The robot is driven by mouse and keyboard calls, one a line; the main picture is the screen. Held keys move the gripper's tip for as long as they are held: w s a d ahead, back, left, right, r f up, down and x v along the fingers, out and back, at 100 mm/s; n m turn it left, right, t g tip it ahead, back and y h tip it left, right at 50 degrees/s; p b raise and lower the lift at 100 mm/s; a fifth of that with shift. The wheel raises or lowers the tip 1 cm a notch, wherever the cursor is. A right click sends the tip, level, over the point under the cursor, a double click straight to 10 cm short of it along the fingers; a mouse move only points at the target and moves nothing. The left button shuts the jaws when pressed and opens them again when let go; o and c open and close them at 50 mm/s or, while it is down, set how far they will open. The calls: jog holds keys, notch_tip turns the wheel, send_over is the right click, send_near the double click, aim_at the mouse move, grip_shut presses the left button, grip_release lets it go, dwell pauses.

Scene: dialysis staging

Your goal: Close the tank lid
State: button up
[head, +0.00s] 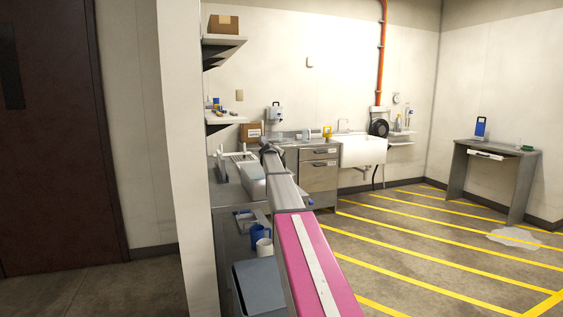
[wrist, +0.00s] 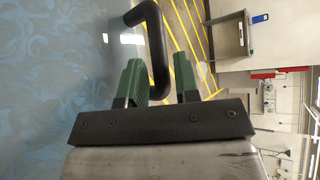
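In the wrist view a black bar handle (wrist: 157,45) bends out from a large blue-grey, faintly patterned surface (wrist: 50,70), which looks like the tank lid. My gripper (wrist: 160,72) has two green fingers, one on each side of the handle. The left finger is close against the handle or touching it; a narrow gap shows before the right finger. In the head view my pink and grey arm reaches forward over the counter. My gripper cannot be made out there, and I cannot tell which thing there is the tank.
A white sink (head: 363,151) and a side table (head: 492,154) stand farther back. The yellow-striped floor (head: 420,230) is open at right.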

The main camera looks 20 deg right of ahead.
jog(key=v, duration=0.8)
jog(key=shift+f, duration=0.1)
jog(key=shift+s, duration=0.1)
